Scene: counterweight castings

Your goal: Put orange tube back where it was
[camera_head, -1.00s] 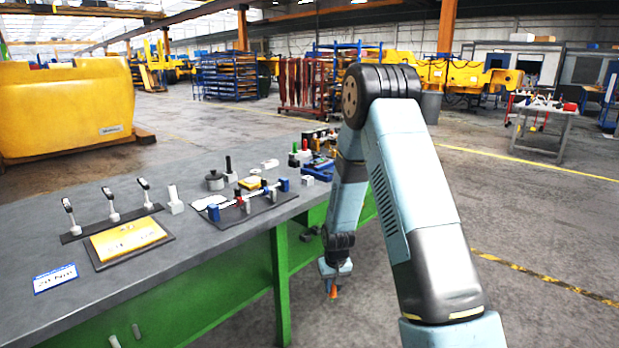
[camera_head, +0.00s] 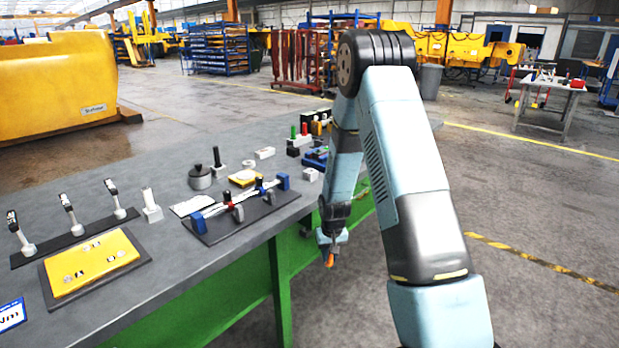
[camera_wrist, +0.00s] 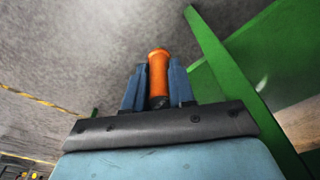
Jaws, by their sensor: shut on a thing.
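The orange tube (camera_wrist: 158,76) is held between the two blue fingers of my gripper (camera_wrist: 158,88) in the wrist view. Its rounded end sticks out past the fingertips, and its lower part is hidden between them. In the head view the orange tube (camera_head: 329,260) shows small below my gripper (camera_head: 330,250). My gripper is shut on it, beside the front edge of the workbench (camera_head: 150,300) and lower than the bench top, over the open floor. Which spot the tube came from cannot be told.
The bench carries a yellow plate (camera_head: 92,262), a dark mat with a blue-ended bar fixture (camera_head: 240,212), a grey pot (camera_head: 200,177), and red and green tubes (camera_head: 304,129) in a group at the far end. A green bench leg (camera_wrist: 225,75) stands close to my gripper.

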